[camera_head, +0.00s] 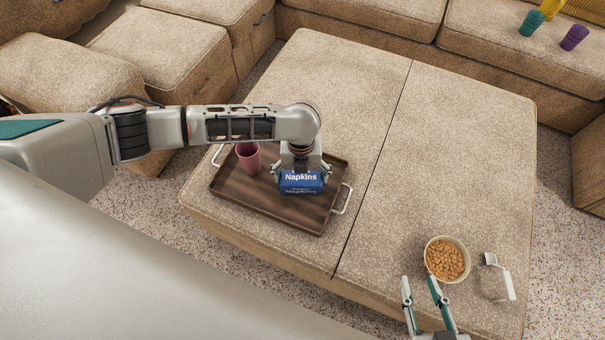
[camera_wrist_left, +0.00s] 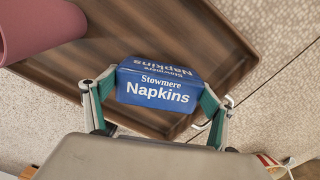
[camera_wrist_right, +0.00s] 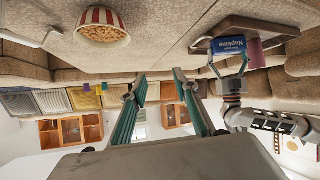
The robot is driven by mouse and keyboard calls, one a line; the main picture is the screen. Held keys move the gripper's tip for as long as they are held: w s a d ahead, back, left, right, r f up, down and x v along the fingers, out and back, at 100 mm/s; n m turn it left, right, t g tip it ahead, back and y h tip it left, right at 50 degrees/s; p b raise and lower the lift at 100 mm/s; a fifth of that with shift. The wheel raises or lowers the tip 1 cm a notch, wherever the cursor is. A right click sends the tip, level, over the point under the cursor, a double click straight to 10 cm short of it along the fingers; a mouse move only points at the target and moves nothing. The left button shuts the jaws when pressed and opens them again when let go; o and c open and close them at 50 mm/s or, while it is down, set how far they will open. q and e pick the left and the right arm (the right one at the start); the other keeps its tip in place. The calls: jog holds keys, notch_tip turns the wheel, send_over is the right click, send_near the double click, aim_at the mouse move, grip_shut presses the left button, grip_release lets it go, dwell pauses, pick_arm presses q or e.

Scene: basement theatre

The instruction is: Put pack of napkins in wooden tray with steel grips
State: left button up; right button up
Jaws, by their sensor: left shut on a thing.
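The blue pack of napkins (camera_head: 301,184) is between the fingers of my left gripper (camera_head: 301,178), which is shut on its two ends. In the left wrist view the pack (camera_wrist_left: 158,92) shows its white lettering. It is over the right part of the dark wooden tray (camera_head: 245,196); whether it touches the tray floor I cannot tell. The tray lies on the ottoman with a steel grip (camera_head: 343,198) at its right end and another at its left.
A pink cup (camera_head: 248,157) stands in the tray, left of the pack. Teal (camera_head: 532,23) and purple (camera_head: 574,37) cups stand on the sofa. The ottoman's middle is clear.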

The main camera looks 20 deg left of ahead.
pick_arm(q)
jog(key=shift+f, duration=0.1)
jog(key=o, duration=1.2)
pick_arm(e)
jog(key=shift+s+d+f, duration=0.15)
jog(key=shift+s+f, duration=0.2)
jog(key=shift+f, duration=0.1)
